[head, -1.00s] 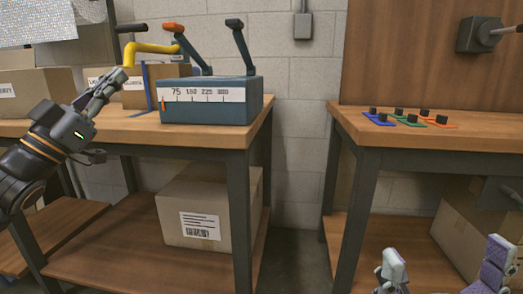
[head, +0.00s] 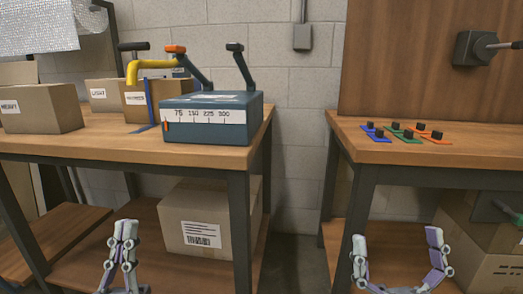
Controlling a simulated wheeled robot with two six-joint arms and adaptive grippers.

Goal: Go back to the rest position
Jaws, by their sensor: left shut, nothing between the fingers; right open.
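My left gripper (head: 123,245) is at the bottom left of the head view, pointing up with its fingers together and nothing between them. It is in front of the left workbench, apart from everything on the top. My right gripper (head: 398,245) is at the bottom right, pointing up with its fingers wide apart and empty. It is in front of the right workbench. The wrists and arms behind both grippers are mostly out of view.
The left workbench (head: 90,142) carries a blue box (head: 210,132) with a number scale and levers, a yellow bent handle (head: 150,65) and cartons (head: 45,108). The right workbench (head: 440,153) holds coloured plates with black knobs (head: 405,132). A carton (head: 210,215) sits on the left lower shelf.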

